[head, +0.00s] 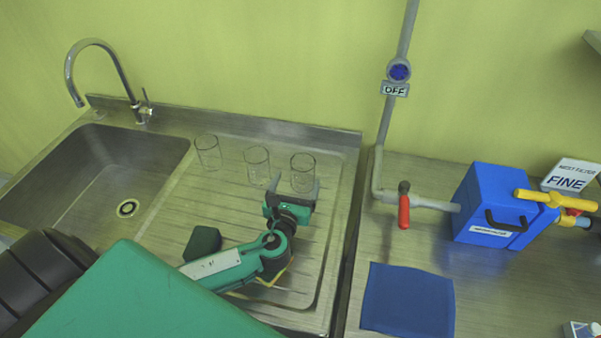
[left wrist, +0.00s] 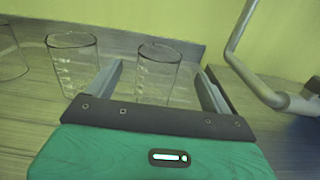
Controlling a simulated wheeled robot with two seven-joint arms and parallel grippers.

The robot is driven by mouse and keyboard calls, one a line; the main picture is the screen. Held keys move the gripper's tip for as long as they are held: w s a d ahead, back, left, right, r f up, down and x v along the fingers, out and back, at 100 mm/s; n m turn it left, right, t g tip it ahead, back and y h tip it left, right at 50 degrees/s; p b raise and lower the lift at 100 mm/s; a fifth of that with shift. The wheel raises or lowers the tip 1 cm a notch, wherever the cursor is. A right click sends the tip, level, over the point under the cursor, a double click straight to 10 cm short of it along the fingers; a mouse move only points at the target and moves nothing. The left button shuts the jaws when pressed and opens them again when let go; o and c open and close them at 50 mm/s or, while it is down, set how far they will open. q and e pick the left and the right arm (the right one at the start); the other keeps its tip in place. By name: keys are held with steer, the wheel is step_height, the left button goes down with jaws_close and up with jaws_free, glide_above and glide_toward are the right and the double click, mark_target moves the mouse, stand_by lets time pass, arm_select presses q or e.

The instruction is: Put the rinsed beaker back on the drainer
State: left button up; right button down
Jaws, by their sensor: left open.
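Three clear glass beakers stand upright in a row on the ribbed steel drainer (head: 190,235), at its back. They are the left beaker (head: 208,152), the middle beaker (head: 257,165) and the right beaker (head: 303,168). My left gripper (head: 292,192) is open just in front of the right beaker. In the left wrist view the right beaker (left wrist: 158,70) shows between the two fingers, and the middle beaker (left wrist: 73,62) is outside the left finger. I cannot tell whether the fingers touch the glass. My right gripper is not in view.
A steel sink (head: 95,165) with a tap (head: 120,75) lies left of the drainer. On the right are a pipe, a red-handled valve (head: 404,206), a blue box (head: 490,205) and a blue mat (head: 408,300).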

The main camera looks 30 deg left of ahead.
arm_select(q)
steer(key=shift+v, duration=1.1)
steer(key=shift+s+d, duration=0.1)
steer(key=shift+s, duration=0.25)
